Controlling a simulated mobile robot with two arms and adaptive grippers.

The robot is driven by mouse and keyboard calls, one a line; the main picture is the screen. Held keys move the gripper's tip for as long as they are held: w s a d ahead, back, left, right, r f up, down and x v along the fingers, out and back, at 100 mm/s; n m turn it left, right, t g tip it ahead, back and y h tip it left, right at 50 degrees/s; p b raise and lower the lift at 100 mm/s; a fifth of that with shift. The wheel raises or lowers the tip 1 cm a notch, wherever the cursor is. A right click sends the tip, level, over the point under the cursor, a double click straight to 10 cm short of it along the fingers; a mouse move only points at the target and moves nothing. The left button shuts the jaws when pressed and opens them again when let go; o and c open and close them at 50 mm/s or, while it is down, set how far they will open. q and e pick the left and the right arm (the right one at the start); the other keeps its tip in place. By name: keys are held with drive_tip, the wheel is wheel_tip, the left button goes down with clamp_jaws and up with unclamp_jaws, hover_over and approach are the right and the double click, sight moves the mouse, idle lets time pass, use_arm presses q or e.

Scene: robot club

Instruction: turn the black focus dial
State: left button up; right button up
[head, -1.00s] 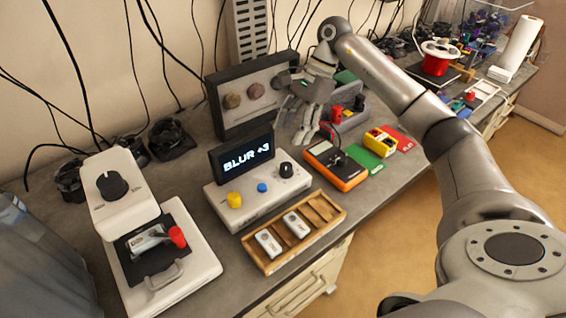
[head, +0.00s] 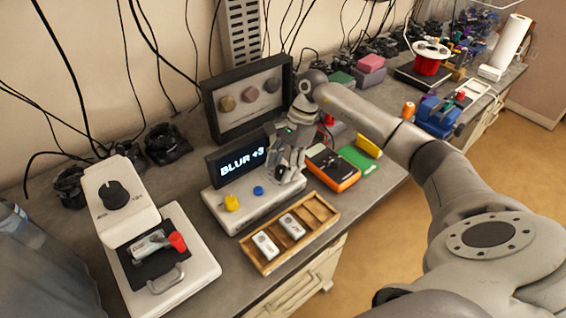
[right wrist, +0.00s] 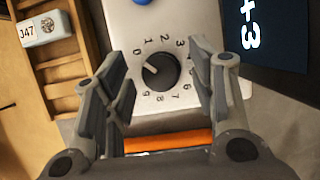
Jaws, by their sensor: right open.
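The black focus dial (right wrist: 161,72) sits on the white console (right wrist: 190,20) in the right wrist view, inside a printed ring of numbers. Its pale pointer mark points up and left, near the 0. My right gripper (right wrist: 160,92) is open, with one finger on each side of the dial and gaps between fingers and dial. In the head view the right gripper (head: 285,172) is at the right end of the console (head: 245,212) and largely hides the dial. The screen (head: 240,158) reads BLUR +3. My left gripper is not in view.
A wooden tray (head: 270,262) with two small white pieces lies in front. An orange-and-black meter (head: 333,170) lies to the right. A white device (head: 122,205) with another black knob stands left.

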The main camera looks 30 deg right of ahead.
drive_tip(key=c, duration=1)
drive_tip(key=shift+f, duration=0.1)
drive_tip(key=m+t+b, duration=0.1)
drive_tip(key=m+b, duration=0.2)
drive_tip(key=shift+f+m, duration=0.1)
drive_tip(key=shift+m, duration=0.2)
drive_tip(key=m+t+h+b, duration=0.1)
drive_tip(key=m+t+b, duration=0.1)
drive_tip(key=m, duration=0.3)
drive_tip(key=shift+s+b, duration=0.15)
drive_tip(key=shift+b, duration=0.6)
drive_tip(key=m+h+b, duration=0.1)
drive_tip(key=m, duration=0.2)
drive_tip(key=m+t+b, duration=0.1)
drive_tip(key=m+b, duration=0.1)
drive_tip(key=shift+a+m+t+h, duration=0.2)
drive_tip(key=shift+m+t+h, duration=0.1)
drive_tip(key=shift+m+h, duration=0.1)
drive_tip(key=shift+s+r+m+h+b, duration=0.15)
drive_tip(key=shift+m+h+b, duration=0.7)
drive_tip(key=shift+m, duration=0.85)
